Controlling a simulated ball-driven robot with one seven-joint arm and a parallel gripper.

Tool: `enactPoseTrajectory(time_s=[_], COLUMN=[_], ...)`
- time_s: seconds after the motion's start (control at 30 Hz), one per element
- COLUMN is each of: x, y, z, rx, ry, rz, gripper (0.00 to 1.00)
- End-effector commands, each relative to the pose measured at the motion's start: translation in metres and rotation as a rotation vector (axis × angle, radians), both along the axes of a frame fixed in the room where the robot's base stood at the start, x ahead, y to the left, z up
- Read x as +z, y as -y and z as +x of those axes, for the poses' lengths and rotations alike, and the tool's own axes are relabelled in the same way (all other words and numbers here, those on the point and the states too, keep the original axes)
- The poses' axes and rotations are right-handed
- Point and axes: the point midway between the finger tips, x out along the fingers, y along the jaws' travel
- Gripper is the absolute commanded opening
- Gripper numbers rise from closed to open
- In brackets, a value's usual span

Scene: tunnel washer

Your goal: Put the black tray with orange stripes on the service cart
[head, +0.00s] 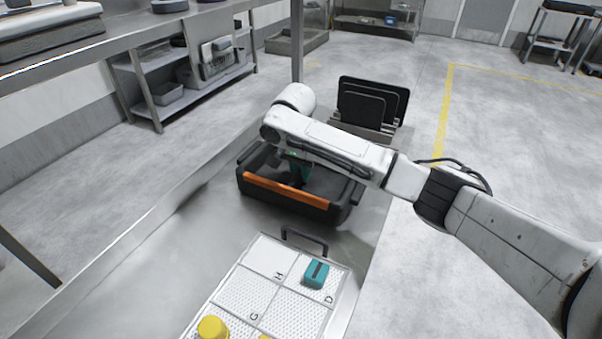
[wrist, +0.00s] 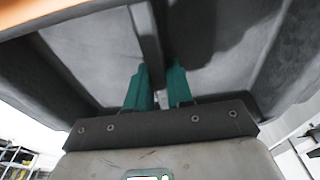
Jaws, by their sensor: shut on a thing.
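The black tray with orange stripes (head: 285,192) is at the far part of the metal bench in the head view, beyond the white gridded tray. My gripper (head: 299,176) reaches down into it from above, partly hidden by my arm. In the wrist view, the teal fingers of my gripper (wrist: 160,88) are shut on the dark central bar of the tray (wrist: 148,45). The tray looks about level; I cannot tell whether it touches the bench. I cannot tell for sure which piece of furniture is the service cart.
The white gridded tray (head: 255,290) holds a teal block (head: 317,274) and yellow pieces (head: 212,328). Black panels (head: 372,102) stand upright behind the black tray. A metal shelf unit (head: 190,78) stands at left, a dark-topped stand (head: 562,32) far right. Floor at right is open.

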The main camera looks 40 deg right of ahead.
Motion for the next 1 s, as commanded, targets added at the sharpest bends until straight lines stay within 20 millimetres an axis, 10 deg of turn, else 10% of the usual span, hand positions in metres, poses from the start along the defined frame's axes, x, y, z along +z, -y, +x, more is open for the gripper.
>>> enactPoseTrajectory(time_s=[0.4,0.43,0.67,1.0], x=[-0.0069,-0.0076,-0.0072,-0.0038], y=[0.0,0.0,0.0002,0.0007], z=[0.0,-0.0001,0.0,0.0], rx=[-0.001,-0.001,-0.001,-0.001], ry=[0.001,0.001,0.001,0.002], rz=[0.0,0.001,0.0,-0.001], gripper=[0.0,0.22,0.44,0.47])
